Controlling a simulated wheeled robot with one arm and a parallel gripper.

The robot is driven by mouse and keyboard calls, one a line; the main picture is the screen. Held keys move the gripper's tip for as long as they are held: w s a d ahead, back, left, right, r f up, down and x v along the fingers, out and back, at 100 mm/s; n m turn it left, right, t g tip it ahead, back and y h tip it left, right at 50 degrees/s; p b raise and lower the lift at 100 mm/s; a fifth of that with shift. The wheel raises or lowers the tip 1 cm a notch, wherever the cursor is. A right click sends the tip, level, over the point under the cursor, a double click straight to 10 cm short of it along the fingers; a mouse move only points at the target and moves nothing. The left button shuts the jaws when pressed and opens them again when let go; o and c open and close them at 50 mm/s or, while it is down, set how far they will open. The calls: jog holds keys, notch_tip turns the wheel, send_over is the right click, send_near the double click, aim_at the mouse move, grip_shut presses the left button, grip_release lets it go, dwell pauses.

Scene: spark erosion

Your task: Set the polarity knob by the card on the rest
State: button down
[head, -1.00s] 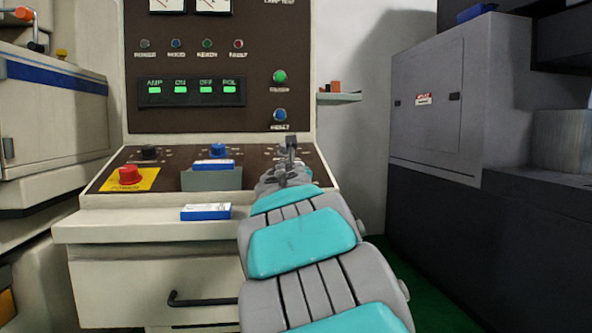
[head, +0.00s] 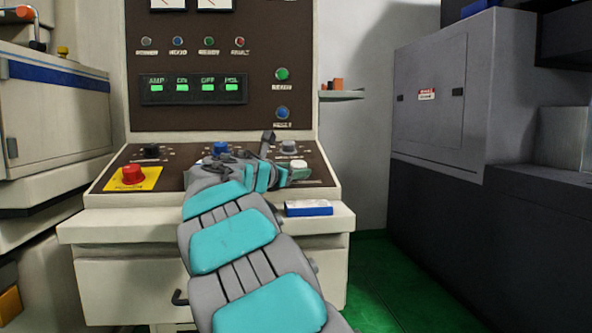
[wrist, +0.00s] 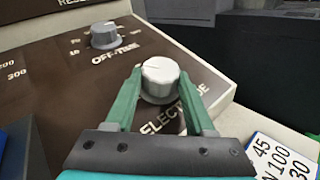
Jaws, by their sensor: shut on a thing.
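My gripper (wrist: 160,84) has its green fingers closed on both sides of a white knob (wrist: 160,70) in the wrist view. The panel lettering by this knob reads like "ELECTRODE", partly covered by a finger. In the head view my gripper (head: 292,172) is at the right end of the sloped panel, at the same pale knob (head: 299,163). A blue-edged card with printed numbers (wrist: 284,158) lies at the lower right of the wrist view. It seems to be the blue-edged block (head: 308,208) on the ledge.
A grey knob (wrist: 103,35) marked "OFF-TIME" stands beyond my fingers. On the sloped panel are a red button on a yellow plate (head: 132,174), a black knob (head: 151,151) and a blue knob (head: 220,148). A grey cabinet (head: 430,90) stands at right.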

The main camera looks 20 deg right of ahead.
jog(key=shift+w+a+m+g+h, duration=0.15)
jog(key=shift+m+g+h, duration=0.45)
jog(key=shift+m+g, duration=1.1)
jog(key=shift+r+m+g, duration=0.15)
jog(key=shift+m+g, duration=0.15)
jog(key=shift+g, duration=0.3)
jog(key=shift+c, duration=1.3)
grip_release()
jog(key=v, duration=0.7)
jog(key=shift+a, duration=0.35)
